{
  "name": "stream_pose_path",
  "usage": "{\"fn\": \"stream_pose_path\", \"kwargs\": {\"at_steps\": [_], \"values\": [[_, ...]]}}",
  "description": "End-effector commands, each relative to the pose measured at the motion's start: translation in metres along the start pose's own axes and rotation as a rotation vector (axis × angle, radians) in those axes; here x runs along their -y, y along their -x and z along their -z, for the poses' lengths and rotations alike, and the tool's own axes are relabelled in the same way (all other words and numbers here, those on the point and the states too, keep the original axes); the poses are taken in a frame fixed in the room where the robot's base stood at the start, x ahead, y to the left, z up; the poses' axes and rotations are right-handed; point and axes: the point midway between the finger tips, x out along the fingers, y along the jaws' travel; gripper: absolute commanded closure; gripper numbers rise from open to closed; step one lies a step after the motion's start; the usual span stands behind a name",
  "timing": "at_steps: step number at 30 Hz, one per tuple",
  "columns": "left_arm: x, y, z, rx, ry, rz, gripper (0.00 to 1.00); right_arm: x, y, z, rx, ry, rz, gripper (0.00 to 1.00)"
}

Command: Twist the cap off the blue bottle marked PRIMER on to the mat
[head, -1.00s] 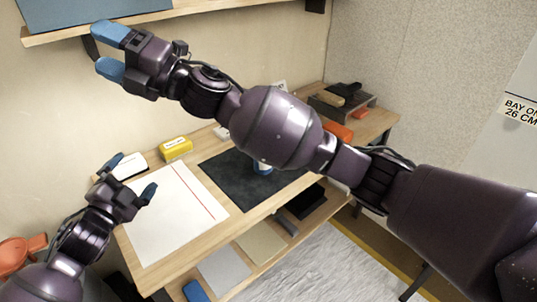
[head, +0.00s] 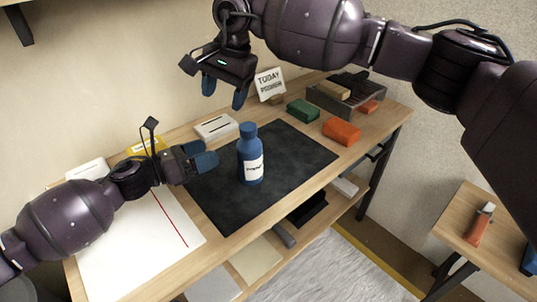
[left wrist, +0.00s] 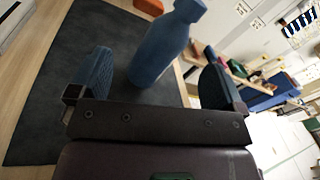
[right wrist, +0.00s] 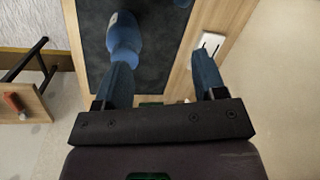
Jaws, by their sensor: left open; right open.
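The blue bottle (head: 250,160) with a white label and a blue cap (head: 249,131) stands upright on the dark mat (head: 290,165). My left gripper (head: 203,160) is open, just left of the bottle and apart from it. In the left wrist view the bottle (left wrist: 160,50) stands ahead, between the line of the two fingers. My right gripper (head: 224,92) is open and empty, above and a little left of the bottle. In the right wrist view the bottle (right wrist: 123,40) shows beyond the left finger.
A sign reading TODAY PRIMER (head: 270,85) stands at the back. A green block (head: 303,110), an orange block (head: 341,132) and a grey tray (head: 345,98) lie right of the mat. A white box (head: 216,127) is behind it. A white sheet with a red line (head: 140,245) lies left.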

Motion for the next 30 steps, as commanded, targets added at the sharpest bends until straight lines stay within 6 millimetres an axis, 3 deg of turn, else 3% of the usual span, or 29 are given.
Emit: {"fn": "stream_pose_path", "kwargs": {"at_steps": [3,6,14,30], "values": [[0.006,0.002,0.004,-0.019,-0.175,0.051,0.04,-0.023,0.004,0.017,-0.072,0.166,-0.150,0.36],[0.011,0.002,0.005,-0.021,-0.276,0.082,0.04,-0.034,0.006,0.019,-0.074,0.271,-0.229,0.36],[0.013,-0.004,0.005,-0.017,-0.353,0.091,0.04,-0.038,0.006,0.019,-0.056,0.358,-0.252,0.36],[0.020,-0.081,0.007,-0.016,-0.349,0.092,0.04,-0.037,0.006,0.018,-0.055,0.356,-0.249,0.36]]}}
